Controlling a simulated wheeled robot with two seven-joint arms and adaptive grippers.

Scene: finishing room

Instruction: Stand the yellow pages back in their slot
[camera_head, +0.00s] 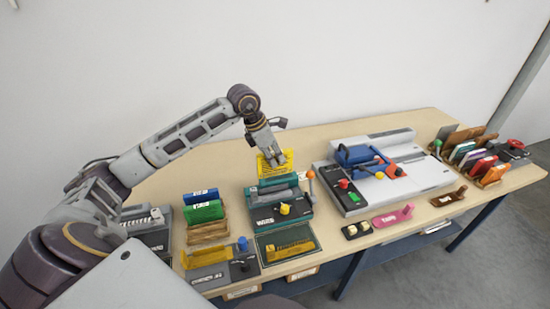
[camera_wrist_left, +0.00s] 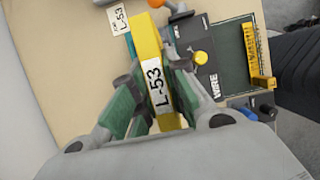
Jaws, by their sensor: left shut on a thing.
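The yellow pages (camera_head: 270,164) are a thick yellow block. My left gripper (camera_head: 273,152) is shut on them and holds them upright behind the teal wire machine (camera_head: 265,211). In the left wrist view the yellow pages (camera_wrist_left: 148,45) sit between the green pads of my left gripper (camera_wrist_left: 156,88), with a white L-53 label facing the camera. A small matching L-53 tag (camera_wrist_left: 120,19) shows beside them. I cannot tell whether their lower edge touches anything. A wooden rack (camera_head: 208,234) to the left holds a blue and a green block. My right gripper is not in view.
A large grey machine (camera_head: 405,178) with blue and orange parts fills the table's middle right. A rack of coloured boards (camera_head: 478,165) stands at the far right. Grey machines with a yellow part (camera_head: 205,257) line the front left. The tabletop (camera_head: 330,135) behind is clear.

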